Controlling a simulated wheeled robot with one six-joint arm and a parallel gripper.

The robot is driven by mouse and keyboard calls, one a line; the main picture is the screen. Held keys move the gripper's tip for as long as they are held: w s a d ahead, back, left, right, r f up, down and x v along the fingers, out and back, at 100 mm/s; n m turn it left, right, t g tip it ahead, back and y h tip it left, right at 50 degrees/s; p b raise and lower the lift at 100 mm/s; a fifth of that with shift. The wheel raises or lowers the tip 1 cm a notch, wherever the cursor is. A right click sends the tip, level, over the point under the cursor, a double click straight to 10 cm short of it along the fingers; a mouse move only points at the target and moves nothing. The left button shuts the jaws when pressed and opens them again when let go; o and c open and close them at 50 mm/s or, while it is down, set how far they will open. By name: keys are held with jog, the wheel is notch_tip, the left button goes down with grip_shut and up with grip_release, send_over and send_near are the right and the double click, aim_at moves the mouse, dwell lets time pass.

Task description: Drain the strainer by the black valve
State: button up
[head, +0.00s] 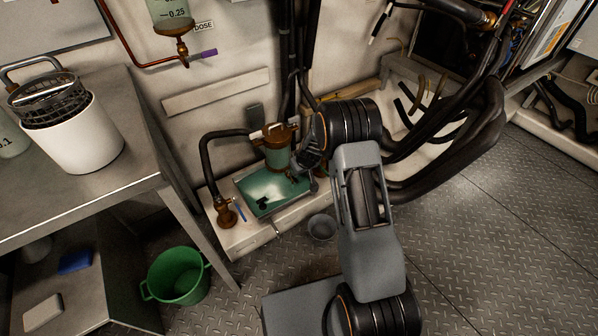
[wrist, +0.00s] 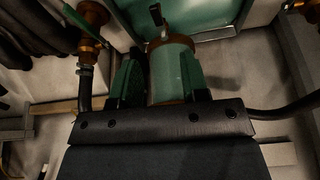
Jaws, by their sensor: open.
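The strainer (head: 277,155) is a green-tinted cylinder with a brass cap, standing at the back of a shallow tray (head: 248,184) with green liquid. In the wrist view the strainer's cylinder (wrist: 174,72) shows up close. My gripper (head: 306,160) is beside the strainer's right side in the head view, partly hidden by my wrist. In the wrist view its two fingers (wrist: 160,82) are apart, one on each side of the cylinder; I cannot tell whether they touch it. A black handle (wrist: 157,15) shows beyond the cylinder; a dark handle-like shape (head: 263,203) shows over the tray.
A brass valve (head: 226,213) with a blue handle stands left of the tray. Another brass fitting (wrist: 92,18) with a green lever shows in the wrist view. A grey cup (head: 322,227) and a green bucket (head: 180,275) stand on the floor. A steel bench (head: 140,165) is at left.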

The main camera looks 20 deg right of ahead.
jog(key=shift+v, duration=0.9)
jog(key=w+a+r+p+v, duration=0.1)
jog(key=a+p+v, duration=0.2)
jog(key=p+v, duration=0.9)
jog(key=w+a+r+p+v, duration=0.1)
jog(key=w+a+p+v, duration=0.2)
jog(key=v, duration=1.8)
jog(key=s+r+m+h+p, duration=0.1)
jog(key=s+r+m+p, duration=0.1)
jog(key=s+r+p, duration=1.4)
jog(key=s+d+r, duration=0.1)
jog(key=s+r, duration=0.3)
jog(key=r, duration=0.3)
jog(key=shift+s+r+m+g, duration=0.15)
jog(key=shift+s+m+g, duration=0.15)
jog(key=shift+m, duration=0.1)
dwell(1.1)
